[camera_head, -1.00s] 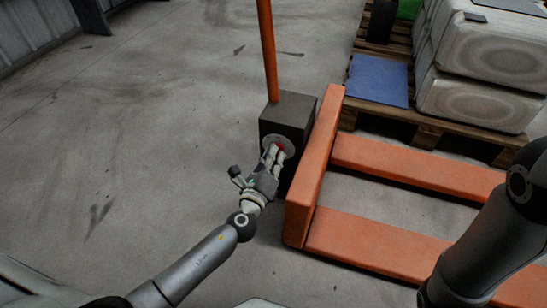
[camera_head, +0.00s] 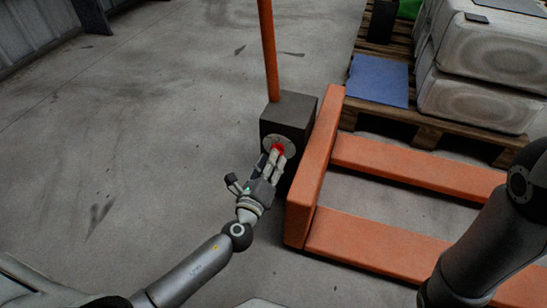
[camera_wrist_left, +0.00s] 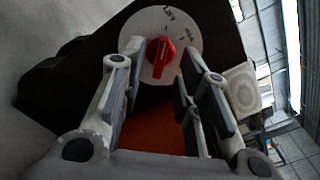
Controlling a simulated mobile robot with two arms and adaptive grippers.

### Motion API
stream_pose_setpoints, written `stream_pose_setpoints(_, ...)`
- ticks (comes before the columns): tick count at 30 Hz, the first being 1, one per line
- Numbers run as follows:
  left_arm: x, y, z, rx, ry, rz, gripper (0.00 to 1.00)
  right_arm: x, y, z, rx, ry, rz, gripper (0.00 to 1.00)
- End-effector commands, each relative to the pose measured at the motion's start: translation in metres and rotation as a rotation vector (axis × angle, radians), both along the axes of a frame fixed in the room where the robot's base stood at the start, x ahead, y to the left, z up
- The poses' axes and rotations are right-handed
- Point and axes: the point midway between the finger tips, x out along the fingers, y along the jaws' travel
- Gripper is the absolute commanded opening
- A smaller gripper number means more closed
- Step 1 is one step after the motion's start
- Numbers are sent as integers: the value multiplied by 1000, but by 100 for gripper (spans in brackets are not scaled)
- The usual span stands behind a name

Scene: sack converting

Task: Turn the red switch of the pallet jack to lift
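The red switch (camera_head: 278,149) sits on a round pale dial on the dark box (camera_head: 290,112) of the orange pallet jack (camera_head: 314,170). In the left wrist view the red switch (camera_wrist_left: 160,57) is on a white dial plate (camera_wrist_left: 150,22) with dark lettering that seems to read LIFT near its top. The switch's narrow grip runs roughly up and down in that view, its upper end towards that lettering. My left gripper (camera_head: 273,160) is open in front of the dial. Its fingers (camera_wrist_left: 163,68) stand apart on either side of the switch, with visible gaps. My right gripper is out of view.
The jack's orange handle (camera_head: 268,50) rises from the box, and its forks (camera_head: 400,170) extend right. A wooden pallet (camera_head: 430,125) with stacked pale sacks (camera_head: 485,60) and a blue sheet (camera_head: 378,80) stands behind. Floor left of the jack is clear.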

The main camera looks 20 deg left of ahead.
Motion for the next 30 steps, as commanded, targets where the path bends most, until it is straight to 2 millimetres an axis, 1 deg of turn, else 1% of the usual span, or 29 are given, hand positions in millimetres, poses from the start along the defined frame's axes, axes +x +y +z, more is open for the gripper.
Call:
stream_pose_setpoints(1,-10,0,-1,0,3,0,30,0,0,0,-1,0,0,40)
stream_pose_setpoints(6,-34,1,-1,0,2,1,30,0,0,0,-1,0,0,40)
stream_pose_setpoints(9,-44,2,-1,0,1,0,30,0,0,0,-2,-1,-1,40)
stream_pose_setpoints(12,-50,2,0,-1,0,1,30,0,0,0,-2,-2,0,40)
stream_pose_setpoints(30,-51,2,0,-1,0,1,30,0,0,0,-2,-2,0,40)
